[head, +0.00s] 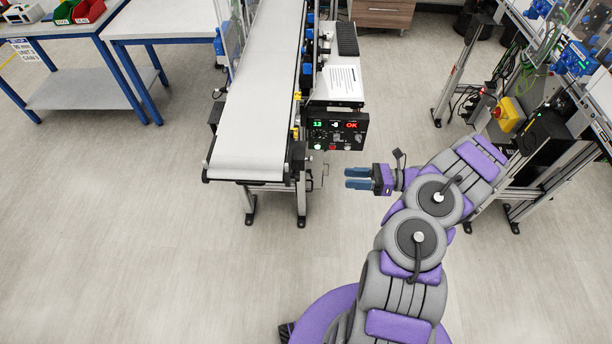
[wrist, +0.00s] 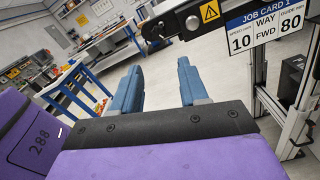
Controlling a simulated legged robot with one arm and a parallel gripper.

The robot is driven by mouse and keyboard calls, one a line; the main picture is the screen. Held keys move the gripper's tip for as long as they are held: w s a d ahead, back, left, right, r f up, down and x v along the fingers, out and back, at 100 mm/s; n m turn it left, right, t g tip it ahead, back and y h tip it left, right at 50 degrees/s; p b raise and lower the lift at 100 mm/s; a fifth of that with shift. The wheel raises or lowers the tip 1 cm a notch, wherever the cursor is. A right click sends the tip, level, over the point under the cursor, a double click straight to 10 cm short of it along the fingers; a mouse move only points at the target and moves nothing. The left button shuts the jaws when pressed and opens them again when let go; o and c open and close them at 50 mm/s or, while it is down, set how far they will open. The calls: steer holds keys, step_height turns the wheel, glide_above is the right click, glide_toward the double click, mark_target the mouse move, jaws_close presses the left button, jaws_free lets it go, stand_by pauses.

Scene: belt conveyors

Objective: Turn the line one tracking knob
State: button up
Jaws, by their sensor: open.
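A black control panel (head: 337,132) is fixed at the near end of the belt conveyor. It has green and red lit displays, small knobs and coloured buttons; its labels are too small to read, so I cannot tell which knob is the tracking one. My gripper (head: 357,178) is just below and right of the panel, apart from it, with its blue fingers pointing left. In the wrist view my gripper (wrist: 160,70) is open, with nothing between the fingers. The panel's knobs are not clearly seen in the wrist view.
The white belt conveyor (head: 252,95) runs away left of the panel. A white sheet (head: 342,80) lies behind it. Blue-legged tables (head: 75,95) stand at far left, a metal frame with a yellow box (head: 507,115) at right. A job card sign (wrist: 265,28) shows in the wrist view.

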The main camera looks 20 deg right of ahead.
mark_target(295, 176)
steer(key=b+x, duration=0.1)
steer(key=x, duration=1.3)
steer(key=shift+a+b, duration=0.3)
steer(key=shift+b, duration=0.05)
steer(key=c, duration=0.8)
